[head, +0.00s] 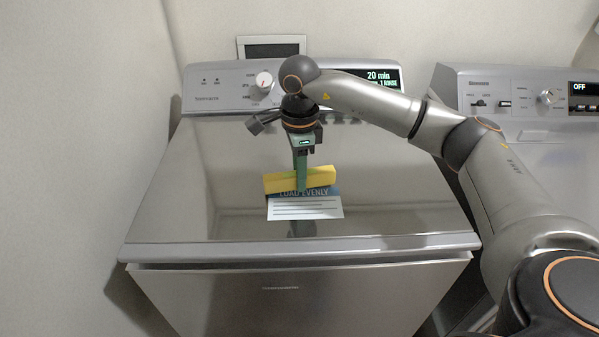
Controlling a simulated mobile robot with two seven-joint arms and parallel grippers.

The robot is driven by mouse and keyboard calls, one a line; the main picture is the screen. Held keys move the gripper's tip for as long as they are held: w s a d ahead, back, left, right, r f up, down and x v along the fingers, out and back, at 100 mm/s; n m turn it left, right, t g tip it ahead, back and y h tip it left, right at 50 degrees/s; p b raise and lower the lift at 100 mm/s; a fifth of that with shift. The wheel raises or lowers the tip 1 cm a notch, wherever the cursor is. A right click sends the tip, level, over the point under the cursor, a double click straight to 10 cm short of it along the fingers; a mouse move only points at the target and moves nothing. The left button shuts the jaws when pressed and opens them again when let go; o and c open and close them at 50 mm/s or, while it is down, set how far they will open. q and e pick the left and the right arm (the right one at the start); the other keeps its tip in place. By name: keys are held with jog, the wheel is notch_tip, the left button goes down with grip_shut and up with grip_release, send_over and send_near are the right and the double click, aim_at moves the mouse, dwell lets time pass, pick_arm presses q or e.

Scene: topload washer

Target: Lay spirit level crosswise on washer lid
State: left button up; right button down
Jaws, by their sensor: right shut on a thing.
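The yellow spirit level (325,178) is at the middle of the washer lid (235,160), lying left to right with a slight tilt in the picture. My right gripper (301,187) points down and is shut on the middle of the level. The gripper's green finger hides part of the level's centre. I cannot tell whether the level touches the lid or is just above it. The glossy lid is closed and shows reflections. My left gripper is not in view.
A label reading "LOAD EVENLY" (318,209) lies on the lid just in front of the level. The washer's control panel (222,91) rises behind the lid. A second machine (520,98) stands at right. The lid's left side is clear.

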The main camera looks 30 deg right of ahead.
jog(key=shift+f+b, duration=0.4)
jog(key=shift+f, duration=0.2)
jog(key=c, duration=0.5)
grip_release()
jog(key=shift+c, duration=0.2)
jog(key=shift+r, duration=0.15)
notch_tip(320, 180, up, 12)
jog(key=shift+r, duration=0.15)
